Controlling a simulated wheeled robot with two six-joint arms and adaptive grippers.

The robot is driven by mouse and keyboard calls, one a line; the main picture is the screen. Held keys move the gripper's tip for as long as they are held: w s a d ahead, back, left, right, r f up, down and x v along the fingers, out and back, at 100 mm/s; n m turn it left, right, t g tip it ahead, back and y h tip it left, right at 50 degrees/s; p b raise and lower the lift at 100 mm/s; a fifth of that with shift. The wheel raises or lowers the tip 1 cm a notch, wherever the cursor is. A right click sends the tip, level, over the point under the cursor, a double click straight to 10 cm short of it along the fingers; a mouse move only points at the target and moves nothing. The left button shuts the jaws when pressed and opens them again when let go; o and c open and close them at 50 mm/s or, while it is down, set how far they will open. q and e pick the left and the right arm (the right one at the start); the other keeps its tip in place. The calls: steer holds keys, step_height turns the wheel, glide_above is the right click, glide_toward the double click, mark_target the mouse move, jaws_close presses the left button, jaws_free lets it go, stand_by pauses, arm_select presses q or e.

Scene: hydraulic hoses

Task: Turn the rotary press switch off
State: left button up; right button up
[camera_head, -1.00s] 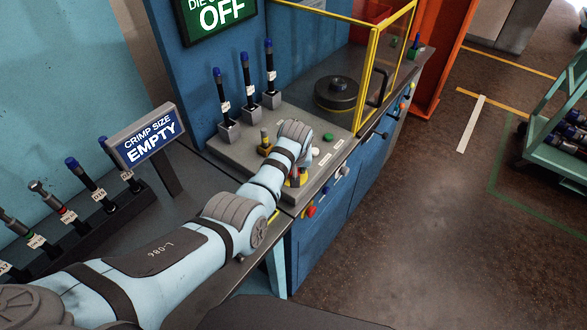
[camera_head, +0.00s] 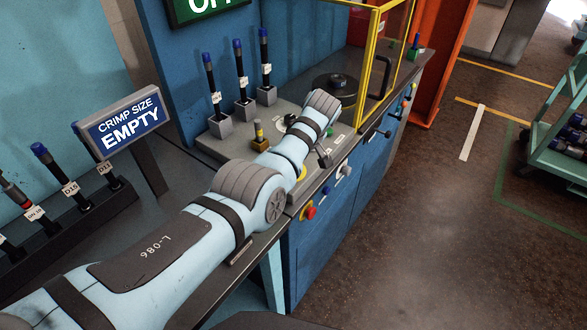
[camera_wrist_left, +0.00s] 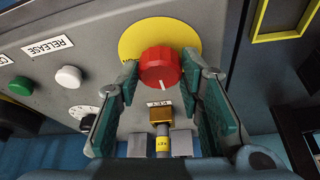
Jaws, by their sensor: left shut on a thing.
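The red rotary knob (camera_wrist_left: 160,67) sits on a round yellow plate (camera_wrist_left: 182,33) on the grey control panel (camera_wrist_left: 115,20) in the left wrist view. A white line on the knob points toward the bottom of that picture. My left gripper (camera_wrist_left: 161,75) has one fingertip on each side of the knob and is shut on it. In the head view my left arm reaches over the panel and hides the knob; only a bit of the yellow plate (camera_head: 302,173) shows. My right gripper is not in view.
A brass key block (camera_wrist_left: 161,115) is beside the knob. A white button (camera_wrist_left: 68,77), a green button (camera_wrist_left: 20,86) and a dial (camera_wrist_left: 86,114) lie to one side. Several blue-capped rods (camera_head: 240,70) stand behind the panel. A sign (camera_head: 121,122) reads "CRIMP SIZE EMPTY". A yellow-framed guard (camera_head: 372,60) stands beyond.

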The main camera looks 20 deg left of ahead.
arm_select(q)
steer(key=shift+a, duration=0.1)
stand_by(0.3)
steer(key=o, duration=1.2)
steer(key=shift+w+f, duration=0.1)
steer(key=shift+c, duration=0.2)
steer(key=v, duration=1.2)
steer(key=shift+a, duration=0.1)
